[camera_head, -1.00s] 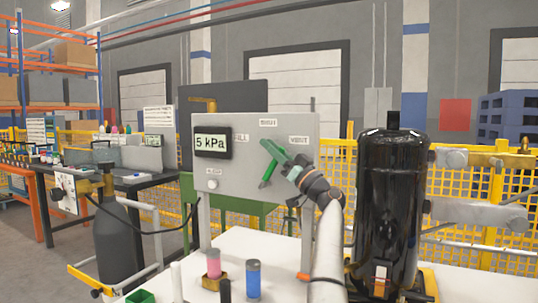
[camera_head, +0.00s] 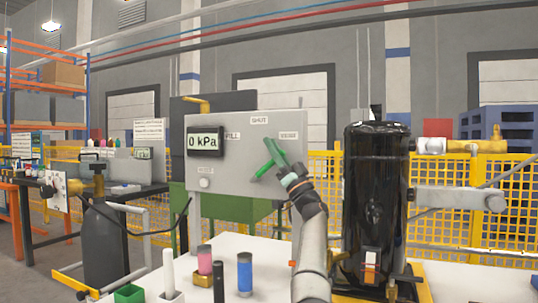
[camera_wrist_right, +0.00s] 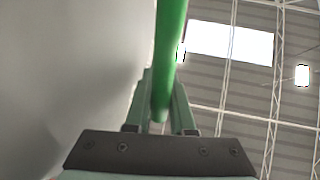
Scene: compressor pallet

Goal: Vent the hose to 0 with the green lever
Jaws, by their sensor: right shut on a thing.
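The green lever (camera_head: 264,171) is on the front of the grey panel (camera_head: 232,180), below and to the left of the VENT label (camera_head: 289,136). The panel's display (camera_head: 206,142) reads 0 kPa. My right gripper (camera_head: 279,159) reaches in from the lower right and is shut on the lever. In the right wrist view the lever (camera_wrist_right: 170,50) runs down between the two fingers. The grip partly hides the lever in the head view. My left gripper is in neither view. I cannot tell which line is the hose.
A black compressor (camera_head: 375,205) stands just right of my right arm. On the white table (camera_head: 240,246) are a pink cylinder (camera_head: 204,260), a blue cylinder (camera_head: 245,278), a black one (camera_head: 218,282) and a green box (camera_head: 129,294). A yellow fence (camera_head: 460,215) runs behind.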

